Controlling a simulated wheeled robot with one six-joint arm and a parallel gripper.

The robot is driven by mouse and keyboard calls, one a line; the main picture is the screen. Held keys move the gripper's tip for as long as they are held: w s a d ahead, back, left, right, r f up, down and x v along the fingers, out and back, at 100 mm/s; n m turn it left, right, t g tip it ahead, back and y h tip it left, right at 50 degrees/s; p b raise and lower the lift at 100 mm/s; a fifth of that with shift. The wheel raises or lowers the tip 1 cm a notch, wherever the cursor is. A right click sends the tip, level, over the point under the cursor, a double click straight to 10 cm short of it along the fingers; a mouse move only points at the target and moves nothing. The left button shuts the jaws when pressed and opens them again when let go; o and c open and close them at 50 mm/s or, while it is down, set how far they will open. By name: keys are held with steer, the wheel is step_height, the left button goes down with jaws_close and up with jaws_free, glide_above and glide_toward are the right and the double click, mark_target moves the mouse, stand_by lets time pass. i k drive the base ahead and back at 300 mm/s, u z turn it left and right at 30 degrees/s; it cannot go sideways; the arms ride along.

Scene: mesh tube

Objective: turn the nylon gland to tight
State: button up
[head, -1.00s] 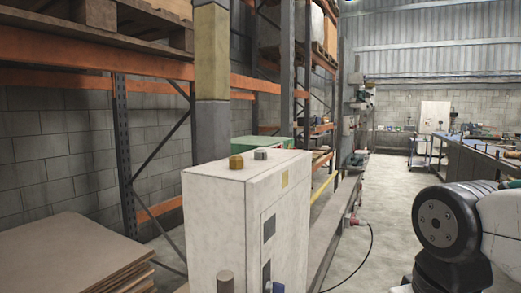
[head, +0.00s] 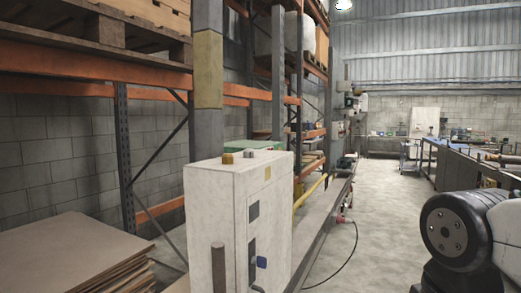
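A white cabinet (head: 215,210) stands in the middle of the head view. On its top are two small fittings side by side: a brass-coloured one (head: 228,158) at the left and a grey one (head: 249,154) to its right. The grey one may be the nylon gland, but both are too small to tell for sure or to show how tight they are. My gripper is not in view. Only a black joint and white link of my arm show at the lower right, well apart from the cabinet.
A brown upright bar (head: 218,267) and a blue part (head: 261,262) are on the cabinet's lower front. Stacked brown boards (head: 80,250) lie at the left. Racking (head: 125,150) stands behind. A black cable (head: 352,250) lies on the open floor (head: 385,190) at the right.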

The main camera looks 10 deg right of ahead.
mark_target(247, 153)
steer(key=z, duration=0.95)
steer(key=i, duration=1)
steer(key=u, duration=1.75)
